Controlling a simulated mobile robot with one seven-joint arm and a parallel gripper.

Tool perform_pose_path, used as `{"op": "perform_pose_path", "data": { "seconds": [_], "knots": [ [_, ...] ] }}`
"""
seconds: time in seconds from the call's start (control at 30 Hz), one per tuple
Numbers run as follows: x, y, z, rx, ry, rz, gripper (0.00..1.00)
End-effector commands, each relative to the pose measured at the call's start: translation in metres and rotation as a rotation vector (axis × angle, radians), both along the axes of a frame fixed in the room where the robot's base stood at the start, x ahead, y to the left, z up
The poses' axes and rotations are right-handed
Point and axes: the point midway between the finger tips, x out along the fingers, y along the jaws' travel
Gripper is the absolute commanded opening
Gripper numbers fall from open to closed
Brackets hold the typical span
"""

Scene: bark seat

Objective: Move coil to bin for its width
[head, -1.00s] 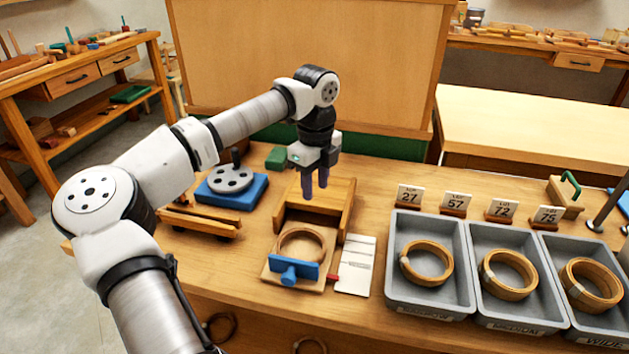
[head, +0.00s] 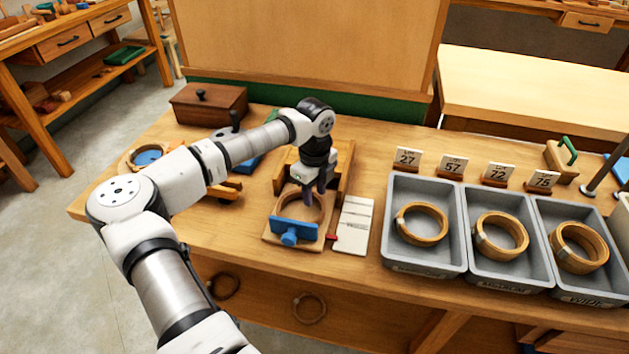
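A light wooden coil (head: 286,205) lies in a wooden gauge fixture (head: 272,232) with a blue slide (head: 295,229) at its front. My gripper (head: 315,197) points down over the coil's right side, its dark fingers at or just above the ring. My wrist hides part of the coil, and I cannot tell the finger gap. Three grey bins stand to the right: the left bin (head: 392,244), the middle bin (head: 473,270) labelled MEDIUM, and the right bin (head: 554,282) labelled WIDE. Each holds a wooden coil. The left bin's label is too small to read now.
Number cards 27 (head: 407,158), 57, 72 and 75 stand behind the bins. A white sheet (head: 352,226) lies between the fixture and the left bin. A brown box (head: 208,105) stands at the back left. A green-handled block (head: 562,160) is at the back right.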

Motion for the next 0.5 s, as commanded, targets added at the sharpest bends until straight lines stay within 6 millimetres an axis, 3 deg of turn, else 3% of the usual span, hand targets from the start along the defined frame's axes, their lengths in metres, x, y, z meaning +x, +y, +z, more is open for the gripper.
{"op": "perform_pose_path", "data": {
  "seconds": [0.27,0.5],
  "knots": [
    [0.0002,-0.0001,-0.0006,0.0,0.0,0.0,0.35],
    [0.0002,-0.0001,-0.0003,-0.001,-0.001,0.0,0.04]
  ]
}}
